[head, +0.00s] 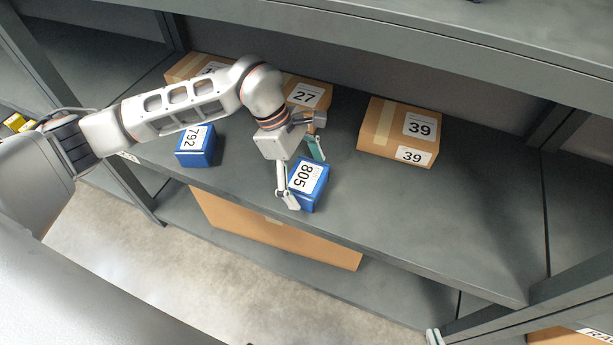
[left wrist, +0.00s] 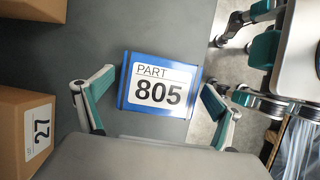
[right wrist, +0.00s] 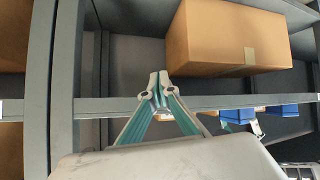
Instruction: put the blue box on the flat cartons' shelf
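A blue box labelled 805 (head: 309,182) sits on the grey middle shelf (head: 430,215), near its front edge. My left gripper (head: 305,181) is open, with one finger on either side of this box. The left wrist view shows box 805 (left wrist: 159,85) between the open fingers; I cannot tell whether they touch it. A second blue box labelled 792 (head: 195,146) stands further left on the same shelf. Low cartons labelled 39 (head: 385,125) and 27 (head: 318,94) lie towards the back. My right gripper (right wrist: 158,80) appears shut and empty, in front of the rack.
A large carton (head: 270,235) lies on the lower shelf below. The upper shelf (head: 430,45) overhangs the back. Rack posts stand at both sides. The right part of the middle shelf is clear. A large carton (right wrist: 228,40) shows above the right gripper in the right wrist view.

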